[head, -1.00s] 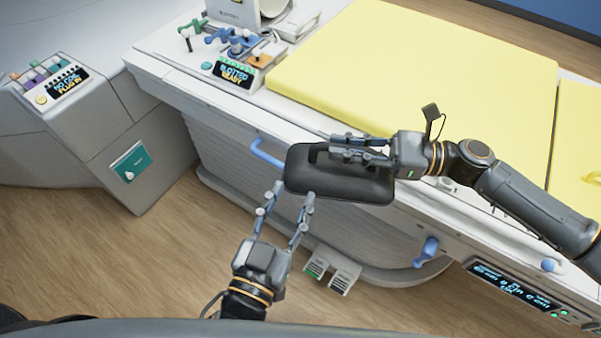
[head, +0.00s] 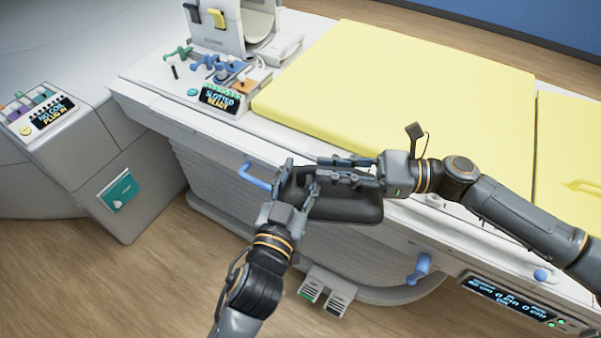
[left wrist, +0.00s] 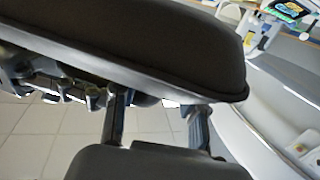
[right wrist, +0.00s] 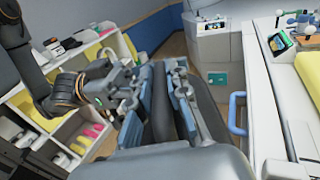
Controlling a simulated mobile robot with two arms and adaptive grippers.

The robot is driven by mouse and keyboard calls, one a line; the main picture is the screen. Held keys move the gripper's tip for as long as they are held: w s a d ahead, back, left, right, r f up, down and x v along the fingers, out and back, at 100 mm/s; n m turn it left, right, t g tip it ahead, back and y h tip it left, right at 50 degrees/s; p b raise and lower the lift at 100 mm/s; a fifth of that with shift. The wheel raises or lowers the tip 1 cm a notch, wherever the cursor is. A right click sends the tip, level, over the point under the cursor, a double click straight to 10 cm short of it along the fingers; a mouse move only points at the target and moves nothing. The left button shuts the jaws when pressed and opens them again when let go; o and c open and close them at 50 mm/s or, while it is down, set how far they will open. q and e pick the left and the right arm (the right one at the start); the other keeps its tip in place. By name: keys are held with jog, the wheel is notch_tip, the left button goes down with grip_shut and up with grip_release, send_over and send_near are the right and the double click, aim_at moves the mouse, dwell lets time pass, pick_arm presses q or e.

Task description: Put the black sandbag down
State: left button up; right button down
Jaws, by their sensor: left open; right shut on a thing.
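The black sandbag (head: 345,208) hangs in the air beside the near side of the patient table, in front of its side panel. My right gripper (head: 322,168) is shut on the sandbag's top, where the handle is. My left gripper (head: 299,174) is open, with its fingers up at the sandbag's left end; I cannot tell whether they touch it. In the left wrist view the sandbag (left wrist: 150,45) fills the top, close to the left fingers. The right wrist view shows the sandbag (right wrist: 208,105) below the right fingers.
The table carries a yellow pad (head: 400,75). A panel with coloured plugs and a small display (head: 220,97) is at its left end. Blue handles (head: 255,177) (head: 419,268) stick out from its side. Foot pedals (head: 325,290) sit below. Wooden floor is free at lower left.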

jog(key=shift+r, duration=0.25)
pick_arm(q)
grip_shut()
jog(key=shift+r, duration=0.35)
pick_arm(e)
jog(key=c, duration=1.4)
grip_release()
jog(key=shift+o, duration=1)
jog(key=shift+f, duration=0.15)
jog(key=shift+d, duration=0.15)
